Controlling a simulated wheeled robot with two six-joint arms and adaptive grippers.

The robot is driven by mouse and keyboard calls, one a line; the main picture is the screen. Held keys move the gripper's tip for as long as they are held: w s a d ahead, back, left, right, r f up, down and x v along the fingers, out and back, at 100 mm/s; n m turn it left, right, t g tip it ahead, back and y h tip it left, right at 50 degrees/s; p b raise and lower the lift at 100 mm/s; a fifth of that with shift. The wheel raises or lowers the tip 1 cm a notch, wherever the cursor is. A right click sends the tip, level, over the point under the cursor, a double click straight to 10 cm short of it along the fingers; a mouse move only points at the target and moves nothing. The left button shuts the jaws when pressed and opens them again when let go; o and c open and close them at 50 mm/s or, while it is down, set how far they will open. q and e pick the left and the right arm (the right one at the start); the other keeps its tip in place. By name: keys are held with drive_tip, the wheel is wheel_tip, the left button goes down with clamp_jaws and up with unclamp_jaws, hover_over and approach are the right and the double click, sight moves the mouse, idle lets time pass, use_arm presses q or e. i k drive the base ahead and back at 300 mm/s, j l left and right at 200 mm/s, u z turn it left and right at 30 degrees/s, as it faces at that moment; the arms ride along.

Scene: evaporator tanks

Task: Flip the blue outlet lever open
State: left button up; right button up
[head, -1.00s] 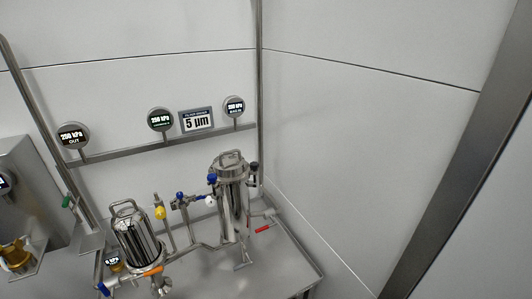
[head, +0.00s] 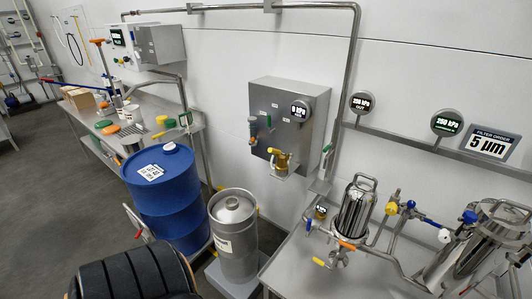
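Several blue handles show on the filter skid in the head view, and I cannot tell which is the outlet lever. One blue lever (head: 308,226) is on the pipework left of the near filter housing (head: 355,210). A small blue handle (head: 410,204) is on the pipe between the two housings. Another blue knob (head: 469,216) is beside the right filter housing (head: 497,230). Neither of my grippers is in view.
A blue drum (head: 170,200) and a steel keg (head: 233,236) stand left of the skid table (head: 290,262). A grey wall box (head: 290,115) hangs behind them. A cluttered bench (head: 150,120) runs along the wall. Open floor (head: 50,200) lies at the left.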

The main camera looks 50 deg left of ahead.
sight(308, 228)
drive_tip(key=u, duration=1.05)
